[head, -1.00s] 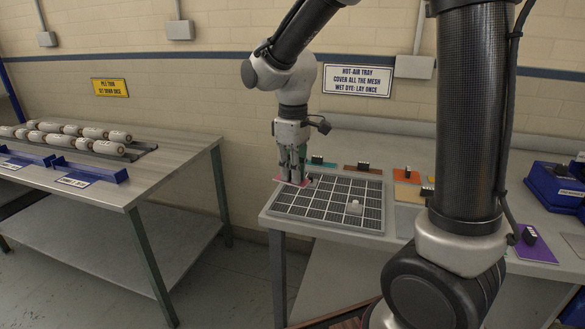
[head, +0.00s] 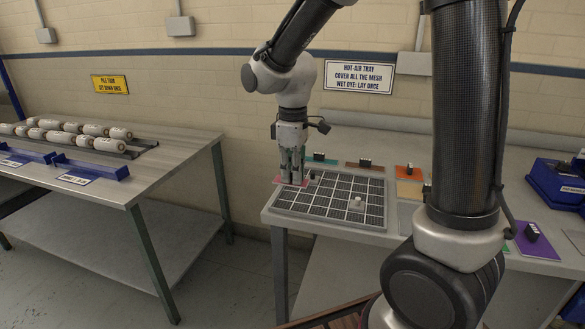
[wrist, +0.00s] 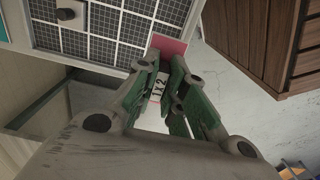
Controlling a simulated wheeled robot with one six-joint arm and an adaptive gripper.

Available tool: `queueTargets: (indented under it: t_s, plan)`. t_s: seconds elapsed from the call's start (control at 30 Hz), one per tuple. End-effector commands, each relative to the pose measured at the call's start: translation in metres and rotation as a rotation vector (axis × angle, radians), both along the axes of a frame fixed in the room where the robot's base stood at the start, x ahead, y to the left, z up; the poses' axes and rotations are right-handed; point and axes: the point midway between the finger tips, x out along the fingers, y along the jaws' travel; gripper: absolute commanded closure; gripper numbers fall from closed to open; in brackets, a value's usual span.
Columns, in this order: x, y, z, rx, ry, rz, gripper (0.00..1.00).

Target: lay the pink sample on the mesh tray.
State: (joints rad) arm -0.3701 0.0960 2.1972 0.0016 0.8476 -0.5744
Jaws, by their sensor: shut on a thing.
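The pink sample (head: 278,180) shows as a thin flat edge at my gripper's fingertips, over the back left corner of the mesh tray (head: 318,201). My gripper (head: 291,181) points down and is shut on it. In the wrist view the pink sample (wrist: 168,45) shows between and beyond the green fingers (wrist: 160,92), by the edge of the mesh tray (wrist: 108,22). A label reading 1x2 is between the fingers. Fingers hide part of the sample. I cannot tell whether it touches the tray.
Teal (head: 325,161), orange (head: 408,174) and purple (head: 535,243) samples lie on the bench. A blue bin (head: 556,185) is at right.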

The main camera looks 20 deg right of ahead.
Motion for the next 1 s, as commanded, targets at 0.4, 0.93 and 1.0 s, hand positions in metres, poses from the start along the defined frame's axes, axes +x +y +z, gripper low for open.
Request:
queueTargets:
  t_s: [0.4,0.93,1.0]
  plan:
    - [-0.001,0.000,-0.045,-0.001,0.002,0.000,1.00]
    - [0.000,0.000,-0.061,0.001,-0.001,-0.001,1.00]
    - [0.000,0.000,-0.061,0.001,-0.001,-0.001,1.00]
